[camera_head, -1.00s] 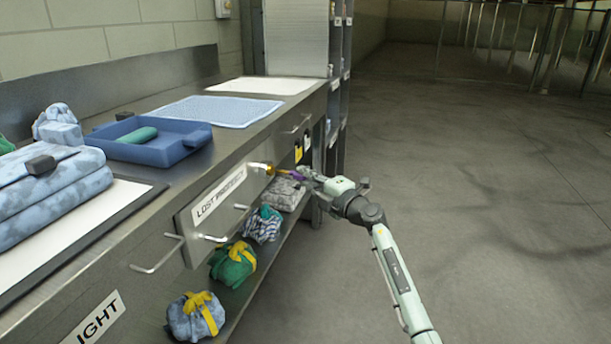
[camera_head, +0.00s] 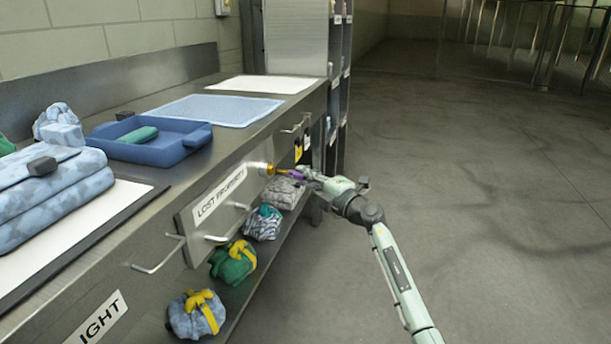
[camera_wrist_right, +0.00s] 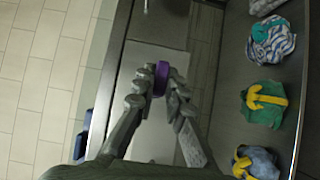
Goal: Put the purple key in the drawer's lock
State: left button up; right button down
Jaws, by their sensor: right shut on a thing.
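The purple key (camera_head: 295,173) is held out sideways from the drawer front, its yellow shaft pointing left at the brass lock (camera_head: 270,168). The lock sits at the right end of the drawer labelled LOST PROPERTY (camera_head: 219,194). The shaft's tip is at the lock or very close; I cannot tell whether it is inside. My right gripper (camera_head: 307,174) is shut on the key's purple head. In the right wrist view the purple head (camera_wrist_right: 161,79) shows between the fingertips, and the shaft and lock are hidden. My left gripper is not in view.
Bundled bags, including a green one (camera_head: 233,262) and a blue one (camera_head: 196,315), lie on the shelf below. Wire drawer handles (camera_head: 160,262) stick out from the bench front. A blue tray (camera_head: 178,148) is on the bench top. The floor at right is clear.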

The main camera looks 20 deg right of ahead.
jog(key=shift+w+a+p, duration=0.2)
jog(key=shift+w+a, duration=0.35)
jog(key=shift+a, duration=0.3)
jog(key=shift+w+a+p, duration=0.2)
jog(key=shift+w+a, duration=0.35)
jog(key=shift+a, duration=0.3)
jog(key=c, duration=1.5)
grip_release()
send_near(296, 177)
jog(key=shift+w, duration=0.1)
